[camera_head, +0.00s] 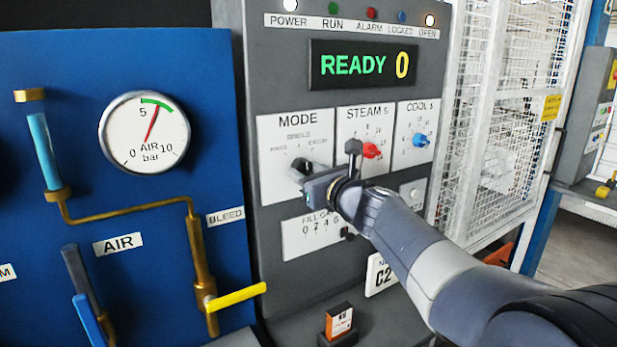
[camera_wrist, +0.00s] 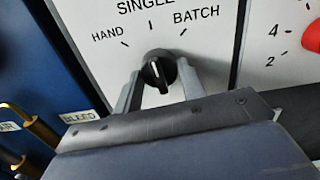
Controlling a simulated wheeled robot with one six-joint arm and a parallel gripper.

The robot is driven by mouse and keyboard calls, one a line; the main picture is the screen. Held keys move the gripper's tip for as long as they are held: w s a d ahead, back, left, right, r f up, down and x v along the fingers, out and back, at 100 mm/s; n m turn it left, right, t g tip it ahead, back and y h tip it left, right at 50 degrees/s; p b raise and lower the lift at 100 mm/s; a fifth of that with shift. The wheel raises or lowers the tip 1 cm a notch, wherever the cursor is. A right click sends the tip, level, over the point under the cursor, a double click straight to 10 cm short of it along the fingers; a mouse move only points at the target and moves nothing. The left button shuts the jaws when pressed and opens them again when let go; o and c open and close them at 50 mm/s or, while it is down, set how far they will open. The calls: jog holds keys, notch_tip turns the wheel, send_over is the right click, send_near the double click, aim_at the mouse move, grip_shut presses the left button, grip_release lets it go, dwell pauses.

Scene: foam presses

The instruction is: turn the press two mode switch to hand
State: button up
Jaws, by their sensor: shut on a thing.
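The mode switch is a black knob (camera_wrist: 159,70) on the white MODE plate (camera_head: 280,130) of the grey press panel. In the wrist view its pale mark points roughly up, about toward the SINGLE tick; HAND (camera_wrist: 108,34) is to the left and BATCH (camera_wrist: 196,16) to the right. My gripper (camera_wrist: 158,88) has one finger on each side of the knob and is shut on it. In the head view my gripper (camera_head: 306,176) covers much of the knob and the lower MODE plate.
The red STEAM knob (camera_head: 371,150) and blue COOL knob (camera_head: 420,140) are to the right. The display (camera_head: 362,65) reads READY 0. A blue panel (camera_head: 60,140) with an air gauge (camera_head: 144,133) and yellow bleed lever (camera_head: 236,296) stands left. A mesh guard (camera_head: 500,130) is at right.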

jog(key=n+b, duration=0.1)
jog(key=n, duration=0.1)
jog(key=n+b, duration=0.1)
jog(key=b, duration=0.1)
jog(key=shift+f+n, duration=0.2)
jog(key=shift+n, duration=0.2)
jog(key=shift+r+n+b, duration=0.15)
jog(key=shift+n+b, duration=1.4)
jog(key=shift+n, duration=0.35)
jog(key=o, duration=1)
jog(key=shift+c, duration=0.2)
jog(key=shift+d, duration=0.1)
jog(key=b+v, duration=0.2)
jog(key=v, duration=0.8)
jog(key=shift+s+d, duration=0.25)
jog(key=shift+s, duration=0.05)
